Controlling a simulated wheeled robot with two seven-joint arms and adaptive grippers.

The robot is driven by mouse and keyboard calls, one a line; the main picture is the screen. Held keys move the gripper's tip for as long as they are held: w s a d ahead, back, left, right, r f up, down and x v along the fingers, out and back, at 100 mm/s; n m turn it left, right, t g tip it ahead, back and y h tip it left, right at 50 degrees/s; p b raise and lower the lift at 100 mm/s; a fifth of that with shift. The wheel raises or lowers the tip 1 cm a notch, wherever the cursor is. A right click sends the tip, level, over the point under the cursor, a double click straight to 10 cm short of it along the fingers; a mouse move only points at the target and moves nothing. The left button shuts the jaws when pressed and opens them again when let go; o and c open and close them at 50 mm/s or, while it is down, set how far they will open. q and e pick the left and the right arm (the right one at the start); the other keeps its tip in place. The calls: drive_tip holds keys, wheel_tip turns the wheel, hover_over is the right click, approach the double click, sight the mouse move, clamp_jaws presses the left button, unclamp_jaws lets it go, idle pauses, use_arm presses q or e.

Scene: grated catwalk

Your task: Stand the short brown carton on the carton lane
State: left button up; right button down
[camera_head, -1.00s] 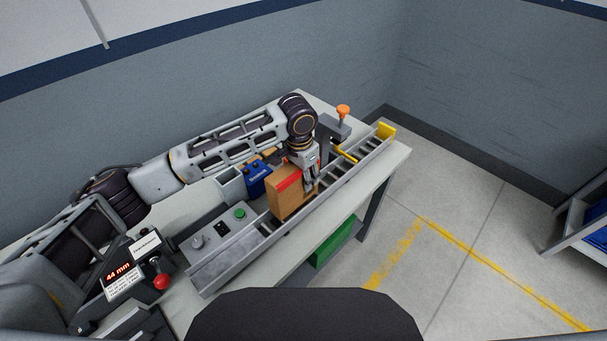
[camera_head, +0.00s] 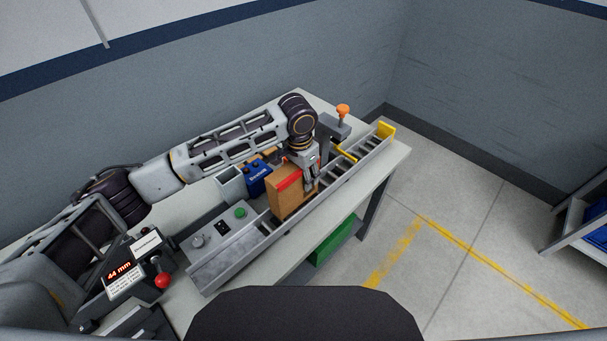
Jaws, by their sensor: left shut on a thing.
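A brown carton (camera_head: 287,201) with a red stripe along its top edge stands upright at the carton lane (camera_head: 218,268), a grey roller channel running diagonally along the table's front. My left gripper (camera_head: 309,184) is shut on the carton's right end, coming down from above. The carton's base is partly hidden by the lane's near rail, so I cannot tell whether it rests on the rollers. My right gripper is not in view.
A blue box (camera_head: 257,178) and a grey bin (camera_head: 230,184) stand behind the carton. A control panel with a green button (camera_head: 240,213) lies to its left. A yellow end stop (camera_head: 386,130) and an orange-knobbed post (camera_head: 343,111) are at the far right.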

use_arm(q)
drive_tip(key=shift+f, duration=1.6)
drive_tip(key=o, duration=1.5)
drive_tip(key=shift+r+p, duration=1.5)
drive_tip(key=shift+p, duration=0.3)
drive_tip(key=shift+r+p, duration=0.45)
drive_tip(key=shift+r, duration=2.05)
